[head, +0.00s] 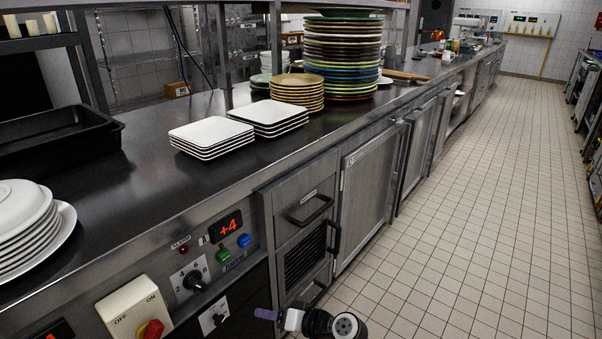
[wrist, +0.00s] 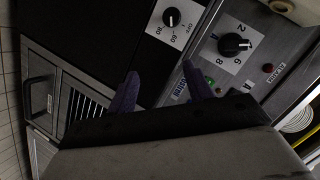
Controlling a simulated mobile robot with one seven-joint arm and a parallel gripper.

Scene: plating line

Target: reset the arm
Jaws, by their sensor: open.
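My gripper (head: 267,314) shows at the bottom of the head view, low in front of the counter's control panel, with purple fingers. In the wrist view my gripper (wrist: 157,70) has its two purple fingers apart, with nothing held between them. Beyond the fingers is the counter front with a dial (wrist: 171,17) and a second dial (wrist: 234,44). Part of my arm shows beside the gripper in the head view, over the tiled floor; the rest is out of frame.
The steel counter (head: 150,190) bears square white plates (head: 211,134), tall coloured plate stacks (head: 343,60), round white plates (head: 25,225) and a black tray (head: 60,135). A drawer handle (head: 311,210) sticks out near my gripper. The tiled floor (head: 480,220) is clear.

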